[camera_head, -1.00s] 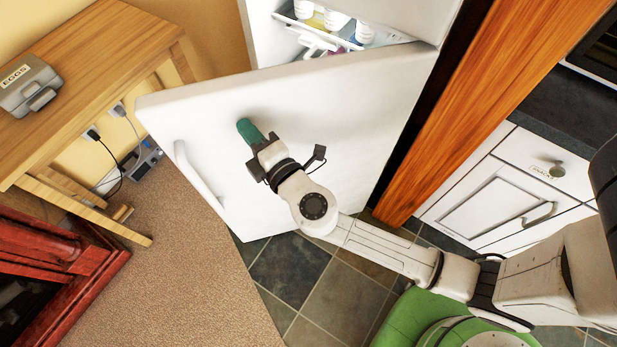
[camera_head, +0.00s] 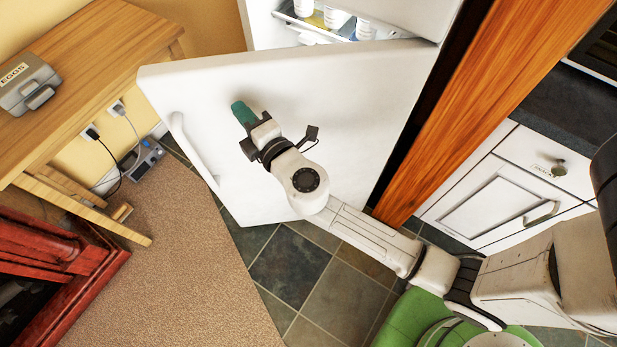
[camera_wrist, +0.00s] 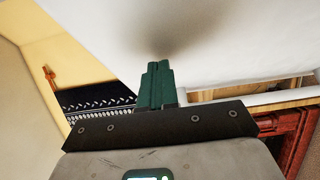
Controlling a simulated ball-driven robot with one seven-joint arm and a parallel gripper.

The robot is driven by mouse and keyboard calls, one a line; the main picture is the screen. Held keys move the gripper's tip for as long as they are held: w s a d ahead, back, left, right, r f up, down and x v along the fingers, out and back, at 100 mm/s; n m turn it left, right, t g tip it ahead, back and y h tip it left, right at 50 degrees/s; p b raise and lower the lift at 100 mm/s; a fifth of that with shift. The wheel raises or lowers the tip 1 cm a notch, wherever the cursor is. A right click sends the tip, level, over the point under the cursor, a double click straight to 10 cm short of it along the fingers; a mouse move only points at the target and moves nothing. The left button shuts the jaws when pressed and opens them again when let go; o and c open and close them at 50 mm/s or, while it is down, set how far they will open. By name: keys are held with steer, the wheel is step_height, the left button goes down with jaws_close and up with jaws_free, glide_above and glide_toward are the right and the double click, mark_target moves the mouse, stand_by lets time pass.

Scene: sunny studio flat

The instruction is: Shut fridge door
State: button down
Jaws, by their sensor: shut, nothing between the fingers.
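The white fridge door (camera_head: 330,110) stands ajar in the head view, swung out from the white fridge body (camera_head: 270,22). Shelves with white and yellow items show through the gap at the top. The door's white handle (camera_head: 195,150) is near its left edge. My gripper (camera_head: 240,110) is shut and empty, its green fingers at the outer face of the door, right of the handle. In the wrist view the green fingers (camera_wrist: 156,80) point at the white door surface (camera_wrist: 230,50), with a shadow at their tips. Whether they touch it I cannot tell.
A wooden table (camera_head: 90,60) with an egg box (camera_head: 28,85) stands at the left. Red wooden furniture (camera_head: 60,250) is at lower left. A wooden post (camera_head: 480,90) and white cabinets (camera_head: 510,190) are at the right. The floor (camera_head: 290,265) below the door is clear.

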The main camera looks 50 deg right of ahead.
mark_target(239, 98)
steer(key=shift+w+d, duration=0.6)
steer(key=shift+w, duration=0.2)
steer(key=shift+w+d, duration=0.6)
steer(key=shift+w, duration=0.15)
steer(key=shift+s, duration=0.1)
steer(key=shift+b+v, duration=0.75)
steer(key=shift+v, duration=2.2)
